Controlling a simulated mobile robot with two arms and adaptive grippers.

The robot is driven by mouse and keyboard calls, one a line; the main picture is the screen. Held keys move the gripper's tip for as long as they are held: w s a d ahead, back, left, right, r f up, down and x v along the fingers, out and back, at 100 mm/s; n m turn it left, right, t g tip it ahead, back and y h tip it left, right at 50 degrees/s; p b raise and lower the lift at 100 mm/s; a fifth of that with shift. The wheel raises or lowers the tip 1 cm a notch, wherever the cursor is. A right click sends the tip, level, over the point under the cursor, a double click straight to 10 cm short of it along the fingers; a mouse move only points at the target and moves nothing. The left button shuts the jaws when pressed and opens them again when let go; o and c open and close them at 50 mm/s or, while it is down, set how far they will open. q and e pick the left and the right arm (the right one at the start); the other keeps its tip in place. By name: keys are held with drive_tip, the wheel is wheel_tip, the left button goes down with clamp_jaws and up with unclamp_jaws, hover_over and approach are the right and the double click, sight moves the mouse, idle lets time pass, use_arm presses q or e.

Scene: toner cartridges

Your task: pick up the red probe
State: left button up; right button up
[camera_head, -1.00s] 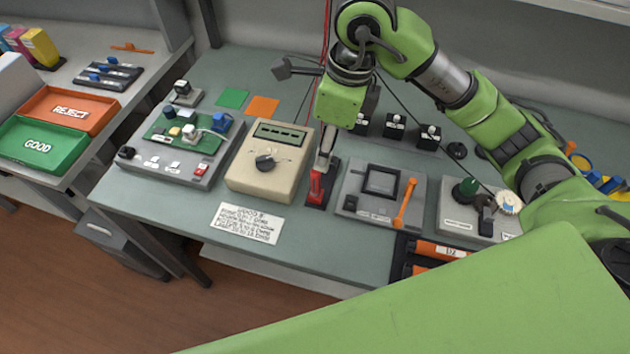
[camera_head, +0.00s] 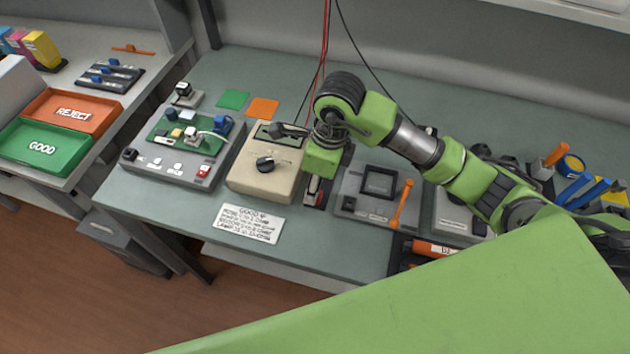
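The red probe (camera_head: 309,200) stands in a small dark holder (camera_head: 319,206) between the beige meter (camera_head: 262,183) and the grey device with a screen. Only slivers of red show, because my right gripper (camera_head: 315,188) hangs directly over it, pointing down. The fingertips are small and partly hidden by the wrist, so I cannot tell whether they are open or shut on the probe. My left gripper is not in view.
A grey unit with a green board (camera_head: 185,140) stands left of the meter. The screen device (camera_head: 376,200) with an orange handle is close on the right. Red and black cables (camera_head: 325,50) hang from above. A label card (camera_head: 250,223) lies in front.

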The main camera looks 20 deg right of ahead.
drive_tip(key=shift+c, duration=0.4)
clamp_jaws()
